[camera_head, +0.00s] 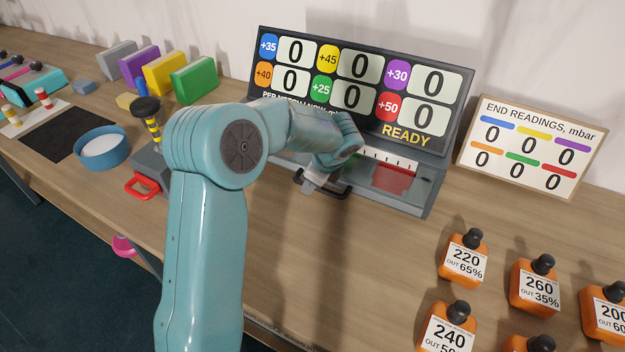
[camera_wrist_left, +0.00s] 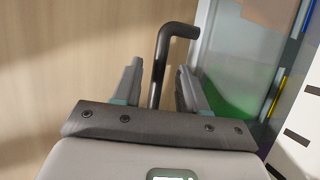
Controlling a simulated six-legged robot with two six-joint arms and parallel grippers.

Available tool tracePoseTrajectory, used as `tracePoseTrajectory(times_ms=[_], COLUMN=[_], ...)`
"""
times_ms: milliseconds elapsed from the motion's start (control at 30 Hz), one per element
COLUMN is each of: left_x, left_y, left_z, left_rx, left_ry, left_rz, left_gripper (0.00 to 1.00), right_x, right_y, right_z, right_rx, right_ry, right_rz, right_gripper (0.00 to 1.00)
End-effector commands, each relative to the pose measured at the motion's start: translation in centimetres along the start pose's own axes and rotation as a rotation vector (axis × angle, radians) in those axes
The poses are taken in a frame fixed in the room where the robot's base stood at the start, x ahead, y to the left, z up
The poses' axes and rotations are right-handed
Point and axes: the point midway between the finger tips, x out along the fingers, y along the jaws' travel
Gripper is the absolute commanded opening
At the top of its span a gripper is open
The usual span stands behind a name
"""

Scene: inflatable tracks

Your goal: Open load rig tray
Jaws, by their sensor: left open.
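The load rig (camera_head: 425,190) is a grey unit under the score board, with a red and green panel behind a clear front. Its black tray handle (camera_head: 337,191) sticks out at the front left. My left gripper (camera_head: 317,184) is at this handle, partly hidden by its own wrist. In the left wrist view the gripper (camera_wrist_left: 158,78) is open, with one finger on each side of the black handle bar (camera_wrist_left: 160,55). Gaps show between the bar and both fingers. The tray appears closed against the rig, though my arm hides part of it. My right gripper is not in view.
The score board (camera_head: 360,85) reads READY, with zeros. An end readings sign (camera_head: 533,146) stands to the right. Several orange weights (camera_head: 465,262) stand at front right. A red handle (camera_head: 141,188) and a blue bowl (camera_head: 102,148) lie left. The table before the rig is clear.

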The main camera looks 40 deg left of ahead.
Motion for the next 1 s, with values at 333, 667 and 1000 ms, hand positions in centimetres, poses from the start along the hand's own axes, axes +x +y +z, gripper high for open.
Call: tracePoseTrajectory(times_ms=[333, 667, 1000], left_x=[0.66, 0.62, 0.59], left_y=[-0.15, -0.14, -0.05], left_z=[0.02, 0.01, 0.0], left_rx=[-0.001, -0.001, -0.001], left_ry=[0.0, 0.0, 0.0], left_rz=[0.0, 0.0, 0.001], left_gripper=[0.42, 0.0, 0.0], right_x=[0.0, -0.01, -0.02], right_y=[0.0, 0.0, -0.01], right_z=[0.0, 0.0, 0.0], right_rx=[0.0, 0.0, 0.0], right_ry=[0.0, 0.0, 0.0], right_rz=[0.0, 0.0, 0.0], right_gripper=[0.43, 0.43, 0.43])
